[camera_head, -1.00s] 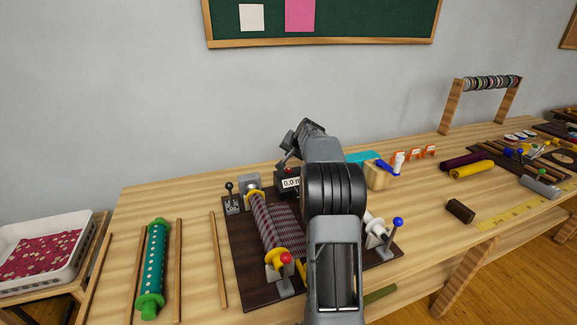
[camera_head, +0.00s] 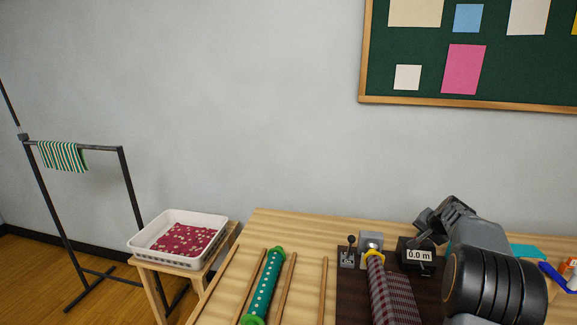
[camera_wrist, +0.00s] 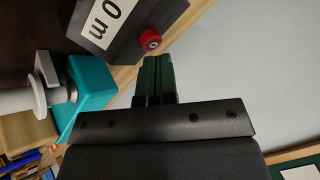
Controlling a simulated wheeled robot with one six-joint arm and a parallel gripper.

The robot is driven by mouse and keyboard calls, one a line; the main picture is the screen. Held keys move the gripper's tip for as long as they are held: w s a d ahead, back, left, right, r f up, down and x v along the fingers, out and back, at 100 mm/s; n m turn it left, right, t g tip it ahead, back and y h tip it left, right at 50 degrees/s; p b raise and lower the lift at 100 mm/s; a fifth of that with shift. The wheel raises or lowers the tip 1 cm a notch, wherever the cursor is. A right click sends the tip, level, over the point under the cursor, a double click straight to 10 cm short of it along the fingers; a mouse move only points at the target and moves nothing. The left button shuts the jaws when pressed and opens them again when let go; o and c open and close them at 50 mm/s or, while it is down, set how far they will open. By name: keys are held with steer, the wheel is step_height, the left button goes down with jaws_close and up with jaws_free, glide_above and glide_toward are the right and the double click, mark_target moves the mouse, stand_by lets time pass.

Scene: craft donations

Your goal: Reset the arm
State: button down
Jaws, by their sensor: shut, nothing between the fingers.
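My arm stands at the lower right of the head view, bent over the workbench. My gripper shows in the wrist view (camera_wrist: 155,80), where its dark green fingers are together with nothing between them. In the head view the gripper end is small and partly hidden by my own arm. A black counter box reading "0.0 m" (camera_head: 418,254) stands close to the arm. In the wrist view the counter box (camera_wrist: 105,22) and its red knob lie just beyond the fingertips, with a gap visible.
A dark board (camera_head: 352,300) carries a roller with plaid cloth (camera_head: 392,297). A green dotted roll (camera_head: 264,287) and wooden rods lie to its left. A white basket (camera_head: 200,221) with red cloth stands on a stool. A rack (camera_head: 122,190) with striped cloth stands far left.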

steer(key=s+a+n+g+p, duration=0.1)
steer(key=s+a, duration=0.4)
steer(key=s+a+n+g+p, duration=0.1)
steer(key=s+a+n+g, duration=0.1)
steer(key=s+a, duration=0.3)
steer(key=s+a+r+n+g+y+p, duration=0.1)
steer(key=s+a, duration=0.4)
steer(key=a, duration=0.2)
steer(key=shift+s+n, duration=0.3)
steer(key=shift+n, duration=0.1)
steer(key=s+a+r+n+p, duration=0.2)
steer(key=s+a+r, duration=0.1)
steer(key=s+a, duration=0.3)
steer(key=s+a+r+n+p, duration=0.3)
steer(key=s+a, duration=0.4)
steer(key=s, duration=0.1)
steer(key=shift+s+r+n, duration=0.25)
steer(key=shift+r+n, duration=0.05)
steer(key=shift+r, duration=0.1)
